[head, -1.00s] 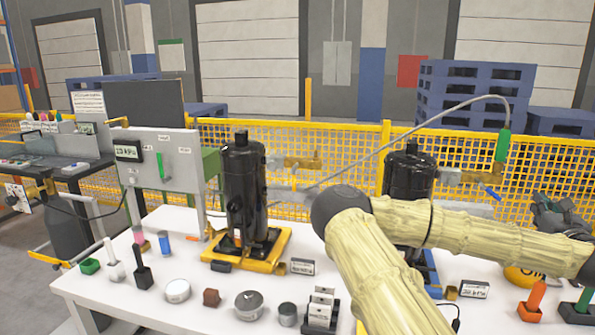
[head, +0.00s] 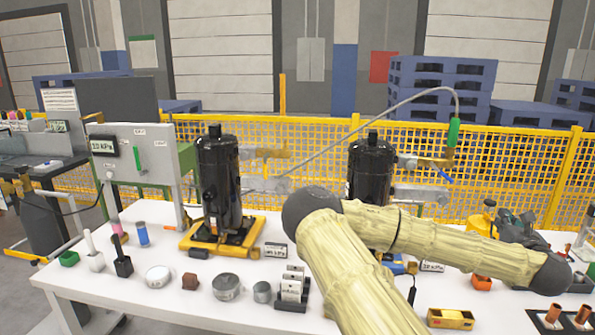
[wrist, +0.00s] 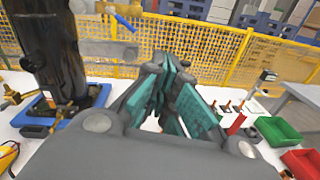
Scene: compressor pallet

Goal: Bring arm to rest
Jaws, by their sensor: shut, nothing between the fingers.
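My arm reaches across the right half of the head view, its pale ribbed links bent at a dark round joint in front of the second black compressor (head: 369,165). The forearm slopes down to the right. My gripper (wrist: 172,95) shows in the wrist view with its dark, teal-padded fingers drawn together, holding nothing. In the head view its dark shape (head: 518,229) is at the right, above the table's far side; its fingertips are hard to make out there.
The white table (head: 120,283) carries a black compressor (head: 219,180) on a yellow base, tins (head: 226,287) and small blocks. A yellow mesh fence (head: 310,150) runs behind. The wrist view shows a green bin (wrist: 279,132) and a red bin (wrist: 302,162) at right.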

